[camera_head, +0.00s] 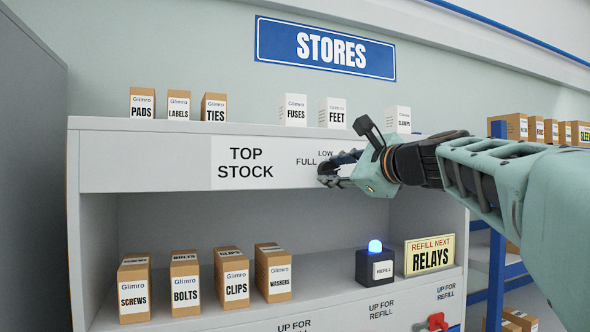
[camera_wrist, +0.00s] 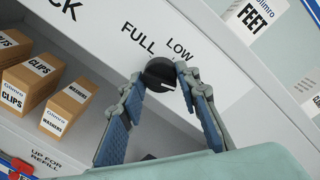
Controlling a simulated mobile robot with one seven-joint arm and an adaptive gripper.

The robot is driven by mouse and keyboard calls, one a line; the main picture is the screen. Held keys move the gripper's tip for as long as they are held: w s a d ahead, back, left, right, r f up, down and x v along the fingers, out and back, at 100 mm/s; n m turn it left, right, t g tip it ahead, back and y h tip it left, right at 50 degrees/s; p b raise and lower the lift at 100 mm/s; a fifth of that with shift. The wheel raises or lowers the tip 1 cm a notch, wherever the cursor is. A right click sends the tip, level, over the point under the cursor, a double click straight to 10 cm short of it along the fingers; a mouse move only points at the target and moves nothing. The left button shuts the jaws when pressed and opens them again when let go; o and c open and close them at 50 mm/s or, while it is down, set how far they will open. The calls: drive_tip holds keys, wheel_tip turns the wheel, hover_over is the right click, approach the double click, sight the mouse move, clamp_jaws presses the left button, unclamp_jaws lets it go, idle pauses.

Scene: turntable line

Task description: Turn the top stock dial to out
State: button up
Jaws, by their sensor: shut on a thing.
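The top stock dial (camera_wrist: 158,71) is a round black knob on the white shelf front, seen in the wrist view below the words FULL and LOW. A short pale mark shows near its lower right edge; I cannot tell exactly which word it points to. My gripper (camera_wrist: 160,79) is shut on the dial, one finger on each side. In the head view my gripper (camera_head: 333,174) is at the shelf front, right of the TOP STOCK label (camera_head: 246,163), and hides most of the dial. No OUT label can be read in either view.
Boxes of fuses (camera_head: 293,110) and feet (camera_head: 332,113) stand on the top ledge close above my gripper. On the shelf below are several brown boxes, a black refill unit (camera_head: 376,267) with a lit blue lamp, and a RELAYS sign (camera_head: 430,256). A red part (camera_head: 433,322) is at lower right.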

sight(326, 129)
idle(0.3)
drive_tip(key=o, duration=1.2)
drive_tip(key=shift+c, duration=0.2)
drive_tip(key=r, duration=0.8)
drive_tip(key=shift+s+d+r, duration=0.15)
drive_tip(key=shift+s+d, duration=0.05)
drive_tip(key=shift+w+a+r, duration=0.15)
drive_tip(key=shift+w+r, duration=0.15)
drive_tip(key=shift+r, duration=0.2)
drive_tip(key=shift+s+r, duration=0.1)
drive_tip(key=shift+r, duration=0.3)
drive_tip(key=shift+f, duration=0.1)
